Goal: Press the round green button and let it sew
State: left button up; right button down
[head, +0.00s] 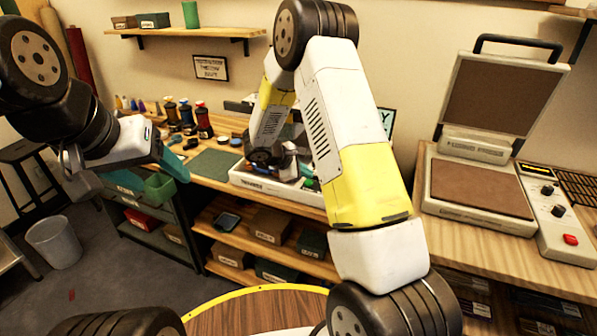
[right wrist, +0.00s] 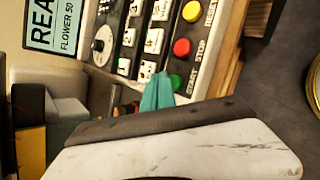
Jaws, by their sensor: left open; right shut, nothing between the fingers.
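In the right wrist view, the round green button (right wrist: 177,82) is on the machine's control panel (right wrist: 205,70), beside the word START. My right gripper (right wrist: 160,90) is shut and empty, its teal fingertips right beside the green button. I cannot tell whether they touch it. In the head view my right arm hides much of the sewing machine (head: 245,176) on the bench. My left gripper (head: 170,160) is open and empty, in the air at the left in front of the bench.
A red button (right wrist: 182,47) and a yellow button (right wrist: 193,12) sit in line with the green one. A screen (right wrist: 55,25) shows partly cut-off text. Thread spools (head: 204,120) stand left on the bench. A heat press (head: 480,195) stands at the right.

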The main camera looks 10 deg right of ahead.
jog(key=shift+f, duration=0.3)
